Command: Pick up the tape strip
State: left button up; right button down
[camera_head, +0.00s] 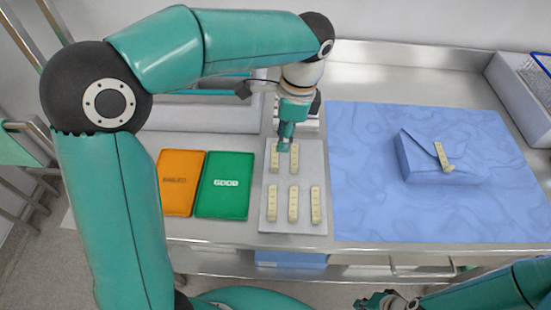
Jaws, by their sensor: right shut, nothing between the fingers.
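Several pale yellow tape strips lie on a grey tray (262,205). The front row has a left strip (272,202), a middle strip (293,204) and a right strip (315,205). The back row shows a left strip (275,160) and a second strip (294,160). My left gripper (283,147) points down over the upper ends of the two back strips; I cannot tell whether it touches either, and its fingers are too small to read. Another tape strip (443,156) lies on a blue wrapped pack (423,164). My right gripper (372,300) is shut and empty at the bottom edge.
An orange tray (180,187) and a green tray (224,190) lie left of the grey tray. A blue cloth (380,215) covers the right of the steel table. A grey bin (525,95) stands at the back right. My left arm blocks much of the left side.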

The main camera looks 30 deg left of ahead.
pick_arm(q)
send_over(275, 164)
jog(key=s+d, duration=0.2)
jog(key=f, duration=0.5)
jog(key=shift+w, duration=0.25)
jog(key=shift+s+a+f, duration=0.1)
jog(key=shift+s+f, duration=0.05)
jog(key=shift+f, duration=0.6)
jog(key=shift+a+f+p, duration=0.2)
jog(key=shift+f, duration=1)
jog(key=shift+a+f+p, duration=0.15)
jog(key=shift+f, duration=1)
grip_shut()
